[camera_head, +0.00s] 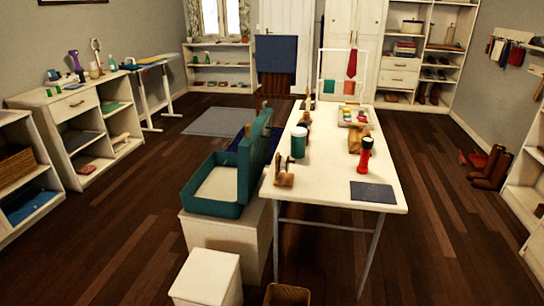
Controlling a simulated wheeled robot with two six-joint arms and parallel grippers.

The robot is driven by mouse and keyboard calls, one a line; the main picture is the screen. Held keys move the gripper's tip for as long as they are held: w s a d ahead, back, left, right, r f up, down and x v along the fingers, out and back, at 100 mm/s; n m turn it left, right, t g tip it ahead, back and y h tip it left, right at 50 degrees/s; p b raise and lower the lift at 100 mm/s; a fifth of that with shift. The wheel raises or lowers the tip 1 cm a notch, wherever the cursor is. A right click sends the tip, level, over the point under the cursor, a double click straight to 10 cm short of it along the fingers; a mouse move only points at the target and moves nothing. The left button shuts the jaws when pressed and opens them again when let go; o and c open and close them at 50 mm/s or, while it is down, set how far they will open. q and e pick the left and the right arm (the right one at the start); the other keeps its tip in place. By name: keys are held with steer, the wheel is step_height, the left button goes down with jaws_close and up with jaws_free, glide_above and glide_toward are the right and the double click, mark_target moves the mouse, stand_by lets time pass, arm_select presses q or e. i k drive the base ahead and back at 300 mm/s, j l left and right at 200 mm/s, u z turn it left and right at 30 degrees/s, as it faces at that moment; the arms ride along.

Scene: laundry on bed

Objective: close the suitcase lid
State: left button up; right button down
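A teal suitcase (232,206) lies open on a white block, left of the long white table. Its lid (256,155) stands roughly upright along the right side of the base, close to the table's left edge; I cannot tell whether it touches the table. The base has a pale, empty-looking floor (217,184). Neither of my grippers shows in the head view, so their state is hidden.
The white table (326,188) holds a teal-and-white jar (298,143), a red flashlight-like item (365,155), wooden pieces and a dark mat (372,192). A white box (207,278) stands in front of the suitcase. Wooden floor is clear to the left.

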mark_target(253, 152)
steer(key=k+l+u, duration=0.1)
steer(key=k, duration=0.25)
steer(key=k+u, duration=0.15)
steer(key=u, duration=1.3)
steer(key=l+u, duration=0.3)
steer(key=l, duration=0.4)
steer(key=l+u, duration=0.3)
steer(key=l, duration=0.4)
steer(key=k+l+u, duration=0.15)
steer(key=l+u, duration=0.15)
steer(key=l, duration=0.35)
